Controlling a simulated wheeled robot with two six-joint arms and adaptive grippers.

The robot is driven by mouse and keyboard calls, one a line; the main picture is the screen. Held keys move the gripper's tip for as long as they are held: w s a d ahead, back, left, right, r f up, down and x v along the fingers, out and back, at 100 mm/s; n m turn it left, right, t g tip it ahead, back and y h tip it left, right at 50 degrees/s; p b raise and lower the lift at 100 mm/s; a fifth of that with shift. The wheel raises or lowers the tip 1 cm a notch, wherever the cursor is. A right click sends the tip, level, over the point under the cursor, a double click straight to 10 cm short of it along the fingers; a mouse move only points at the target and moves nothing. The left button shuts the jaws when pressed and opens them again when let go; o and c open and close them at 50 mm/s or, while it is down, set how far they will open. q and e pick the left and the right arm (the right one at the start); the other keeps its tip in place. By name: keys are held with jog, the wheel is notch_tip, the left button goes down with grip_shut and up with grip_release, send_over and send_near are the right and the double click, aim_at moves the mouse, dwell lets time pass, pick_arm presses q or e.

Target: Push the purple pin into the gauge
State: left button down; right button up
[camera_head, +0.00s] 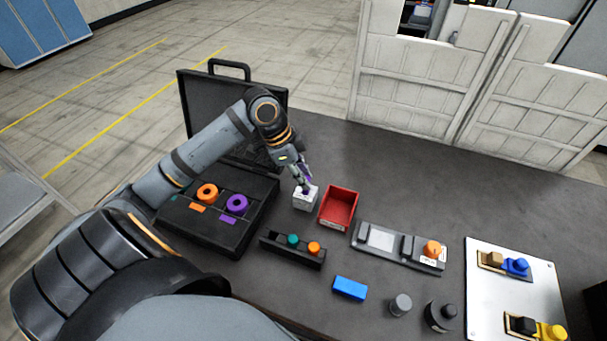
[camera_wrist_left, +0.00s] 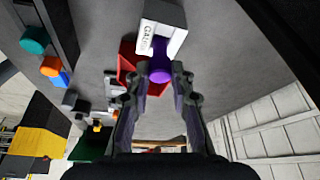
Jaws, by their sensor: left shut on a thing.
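The gauge is a small white block (camera_head: 304,202) on the dark table, left of the red bin. It also shows in the left wrist view (camera_wrist_left: 163,28), with lettering on its side. My left gripper (camera_head: 304,183) is directly over the gauge, its fingers pointing down. In the left wrist view the purple pin (camera_wrist_left: 159,66) is between the fingertips of my left gripper (camera_wrist_left: 159,82), and its far end meets the gauge. How deep the pin sits in the gauge is hidden. My right gripper is not in view.
A red bin (camera_head: 339,207) stands close right of the gauge. An open black case (camera_head: 222,238) with orange and purple rings lies left. A black rack (camera_head: 289,252) with teal and orange pins, a blue block (camera_head: 349,288) and a grey fixture (camera_head: 385,243) are nearer.

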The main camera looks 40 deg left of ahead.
pick_arm(q)
jog(key=shift+f, duration=0.1)
jog(key=c, duration=1.1)
grip_release()
jog(key=o, duration=0.4)
notch_tip(320, 180, up, 9)
jog(key=p, duration=1)
